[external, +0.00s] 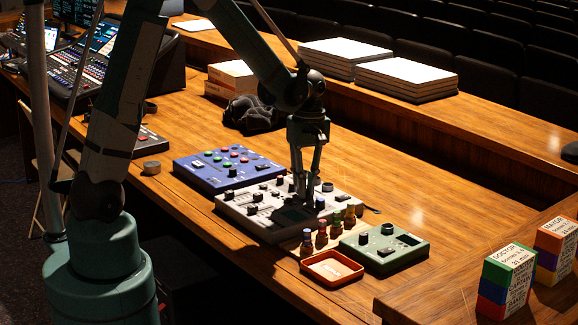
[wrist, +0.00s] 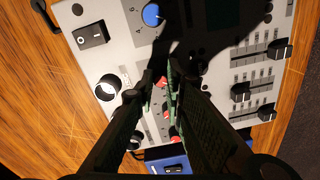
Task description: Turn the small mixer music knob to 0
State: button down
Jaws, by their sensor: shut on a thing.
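The small grey-white mixer (external: 240,213) lies on the wooden desk between a blue panel and a green box. My gripper (external: 303,194) points down over its middle from above. In the wrist view my gripper's (wrist: 161,88) dark fingers close around a small red knob (wrist: 162,82) on the mixer's panel (wrist: 128,50). Other red knobs stand in line with it, partly hidden by the fingers. A blue knob (wrist: 152,14) with numbers around it sits near the top. I cannot read the music label or the held knob's setting.
Slide faders (wrist: 240,92) stand at the right of the mixer, and a black rocker switch (wrist: 91,36) and a white-ringed knob (wrist: 108,87) at the left. The blue panel (external: 205,178), green box (external: 408,241) and red tray (external: 331,267) are close by. Several small bottles stand between.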

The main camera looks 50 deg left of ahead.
jog(key=shift+n, duration=0.3)
jog(key=c, duration=2.4)
grip_release()
notch_tip(320, 180, up, 12)
jog(key=shift+w, duration=0.2)
jog(key=shift+s, duration=0.1)
